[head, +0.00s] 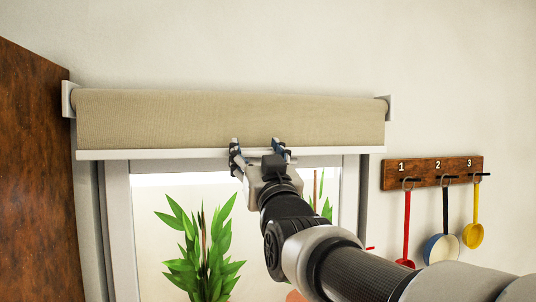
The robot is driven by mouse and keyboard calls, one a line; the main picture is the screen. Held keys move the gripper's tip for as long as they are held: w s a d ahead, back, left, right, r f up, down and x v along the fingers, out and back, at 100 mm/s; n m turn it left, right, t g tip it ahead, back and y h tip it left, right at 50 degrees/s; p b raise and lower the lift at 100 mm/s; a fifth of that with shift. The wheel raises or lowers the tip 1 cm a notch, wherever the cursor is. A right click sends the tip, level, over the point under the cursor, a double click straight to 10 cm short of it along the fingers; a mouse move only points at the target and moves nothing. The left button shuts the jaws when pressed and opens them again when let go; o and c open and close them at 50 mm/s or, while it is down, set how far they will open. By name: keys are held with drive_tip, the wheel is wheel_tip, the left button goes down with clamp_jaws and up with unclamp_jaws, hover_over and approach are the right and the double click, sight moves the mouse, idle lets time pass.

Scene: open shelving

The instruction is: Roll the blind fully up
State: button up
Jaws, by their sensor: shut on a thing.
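The beige roller blind (170,120) hangs between two white wall brackets above the window. It is mostly rolled up, with a short stretch of fabric showing. Its white bottom bar (150,154) lies level across the top of the window frame. My gripper (257,148) reaches up from the lower right and is at the bottom bar, near the middle of the blind. Its two fingers stand apart on the bar, shut on it. The exact contact is partly hidden by the gripper body.
A brown wooden panel (30,170) stands close at the left. A numbered hook rack (430,172) with hanging red, blue and yellow utensils is on the wall at the right. A green plant (205,250) shows in the window below. The wall above the blind is clear.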

wheel_tip(320, 180, up, 3)
drive_tip(key=shift+f, duration=0.2)
drive_tip(key=shift+s+d+r, duration=0.1)
drive_tip(key=shift+s+r, duration=0.05)
drive_tip(key=shift+r, duration=0.2)
drive_tip(key=o, duration=1.2)
drive_tip(key=shift+r, duration=0.1)
drive_tip(key=o, duration=0.4)
drive_tip(key=shift+w, duration=0.2)
drive_tip(key=shift+o, duration=0.2)
drive_tip(key=shift+s+f, duration=0.1)
drive_tip(key=shift+f, duration=0.1)
drive_tip(key=shift+f, duration=0.1)
drive_tip(key=shift+f, duration=0.1)
drive_tip(key=v, duration=1.1)
drive_tip(key=shift+s, duration=0.4)
